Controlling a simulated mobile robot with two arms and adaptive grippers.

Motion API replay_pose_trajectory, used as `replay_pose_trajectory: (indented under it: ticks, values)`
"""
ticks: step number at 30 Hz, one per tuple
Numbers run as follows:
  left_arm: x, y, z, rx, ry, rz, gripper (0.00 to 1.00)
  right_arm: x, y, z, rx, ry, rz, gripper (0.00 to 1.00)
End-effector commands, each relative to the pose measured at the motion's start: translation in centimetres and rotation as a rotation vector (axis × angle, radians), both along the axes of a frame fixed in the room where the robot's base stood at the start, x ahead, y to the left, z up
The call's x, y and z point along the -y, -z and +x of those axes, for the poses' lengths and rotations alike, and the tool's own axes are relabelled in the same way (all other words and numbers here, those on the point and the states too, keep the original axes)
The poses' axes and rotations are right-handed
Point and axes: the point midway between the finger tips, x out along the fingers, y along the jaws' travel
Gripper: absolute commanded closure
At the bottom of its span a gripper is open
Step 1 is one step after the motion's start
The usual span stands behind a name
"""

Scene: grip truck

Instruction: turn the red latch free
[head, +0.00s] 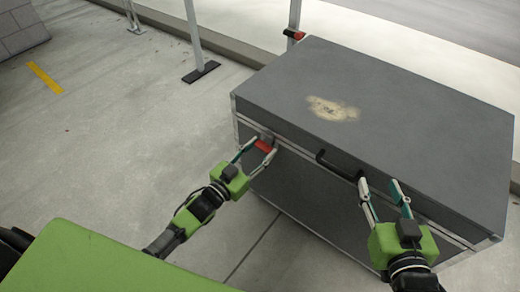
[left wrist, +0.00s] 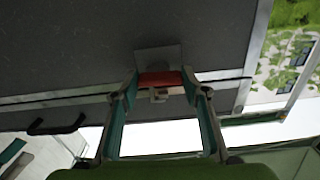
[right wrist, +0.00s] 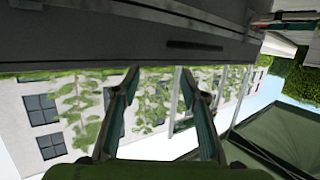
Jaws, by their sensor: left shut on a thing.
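The red latch (head: 264,146) is on the front of the large grey case (head: 350,100), near its left corner. My left gripper (head: 259,152) is at the latch, with a finger on either side of it, and is shut on it. The left wrist view shows the red latch (left wrist: 160,79) between the fingertips, lying level below a grey metal plate. My right gripper (head: 383,187) is open and empty in front of the case, to the right of the black handle (head: 338,165). In the right wrist view its fingers (right wrist: 160,75) are wide apart with nothing between them.
The case has metal edging and a worn pale patch on its lid. A post with a dark foot (head: 201,72) stands behind it on the left. Another post with a red part (head: 294,34) stands at its back corner.

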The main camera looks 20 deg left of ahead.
Motion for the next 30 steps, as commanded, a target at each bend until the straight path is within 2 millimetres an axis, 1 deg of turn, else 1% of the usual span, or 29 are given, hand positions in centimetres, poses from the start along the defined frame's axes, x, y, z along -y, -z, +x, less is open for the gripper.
replay_pose_trajectory:
  ticks: [5,9,15,22,27,30]
  values:
    - [0.0,-0.1,0.0,0.035,0.000,0.103,0.80,0.6,2.3,-1.2,-0.121,0.007,-0.030,0.60]
    - [0.0,-0.1,0.0,0.076,0.000,0.216,0.80,1.3,4.6,-2.6,-0.240,0.016,-0.058,0.60]
    - [0.0,0.0,0.0,0.141,0.000,0.395,0.80,2.3,7.2,-4.8,-0.386,0.027,-0.092,0.60]
    - [0.0,0.0,0.0,0.216,0.000,0.600,0.80,3.0,8.9,-6.7,-0.492,0.034,-0.116,0.60]
    - [0.0,0.1,0.0,0.272,0.000,0.751,0.80,3.2,9.5,-7.4,-0.529,0.037,-0.124,0.60]
    - [0.0,0.1,0.0,0.304,0.000,0.841,0.80,3.3,9.6,-7.5,-0.532,0.037,-0.124,0.60]
